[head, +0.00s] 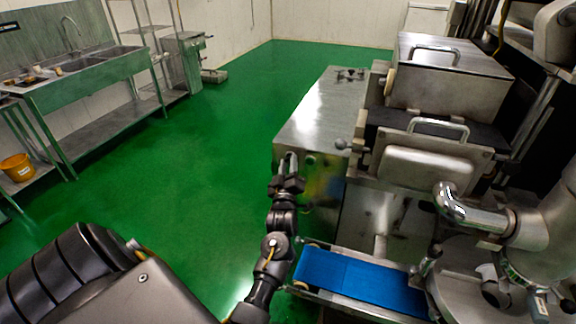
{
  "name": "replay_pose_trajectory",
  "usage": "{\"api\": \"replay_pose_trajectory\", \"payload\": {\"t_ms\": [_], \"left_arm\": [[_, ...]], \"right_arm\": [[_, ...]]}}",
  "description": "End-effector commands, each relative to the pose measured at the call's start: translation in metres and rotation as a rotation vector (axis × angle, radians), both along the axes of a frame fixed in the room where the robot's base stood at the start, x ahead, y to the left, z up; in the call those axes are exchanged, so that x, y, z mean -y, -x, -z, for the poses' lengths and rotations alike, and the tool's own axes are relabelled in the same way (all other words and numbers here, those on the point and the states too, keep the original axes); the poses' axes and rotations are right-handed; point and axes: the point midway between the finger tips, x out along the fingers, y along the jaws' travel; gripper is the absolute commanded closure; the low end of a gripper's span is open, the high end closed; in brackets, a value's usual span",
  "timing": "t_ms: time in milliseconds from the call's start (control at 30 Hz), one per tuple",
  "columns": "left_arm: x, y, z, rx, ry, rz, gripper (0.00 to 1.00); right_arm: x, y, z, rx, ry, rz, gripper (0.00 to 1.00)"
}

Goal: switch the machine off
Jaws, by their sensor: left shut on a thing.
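The encrusting machine (312,125) is a large steel unit on the right, with a blue conveyor belt (360,282) at its near side. Its front panel (323,178) faces me and carries yellowish markings too small to read. My left gripper (288,167) is at the left edge of this panel, its fingers pointing away from me. It is shut on a small part there; the fingers hide the part, so I cannot tell its shape or position. My right gripper is not in view.
Steel hoppers with handles (428,165) and a curved steel pipe (470,210) stand at the right. A sink bench (90,75) and an orange bucket (18,167) are at the left. The green floor (190,180) between is clear.

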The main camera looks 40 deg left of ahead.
Motion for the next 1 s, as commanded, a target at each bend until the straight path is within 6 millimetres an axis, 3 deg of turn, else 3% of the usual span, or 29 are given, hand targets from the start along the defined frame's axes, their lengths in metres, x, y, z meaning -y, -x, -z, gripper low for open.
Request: {"api": "replay_pose_trajectory", "payload": {"t_ms": [500, 533, 667, 1000], "left_arm": [[0.0008, -0.0003, 0.0010, 0.004, 0.019, 0.002, 0.92], [0.0008, -0.0003, 0.0010, 0.004, 0.019, 0.002, 0.67], [0.0007, -0.0002, 0.0007, 0.005, 0.018, 0.001, 0.50], [-0.0003, 0.0001, 0.0004, -0.001, 0.000, 0.001, 0.47]], "right_arm": [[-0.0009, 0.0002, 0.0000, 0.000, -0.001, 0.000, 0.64], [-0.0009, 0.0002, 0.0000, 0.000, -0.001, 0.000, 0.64], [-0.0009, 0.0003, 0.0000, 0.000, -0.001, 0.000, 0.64], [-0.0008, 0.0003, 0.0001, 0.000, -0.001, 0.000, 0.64]]}}
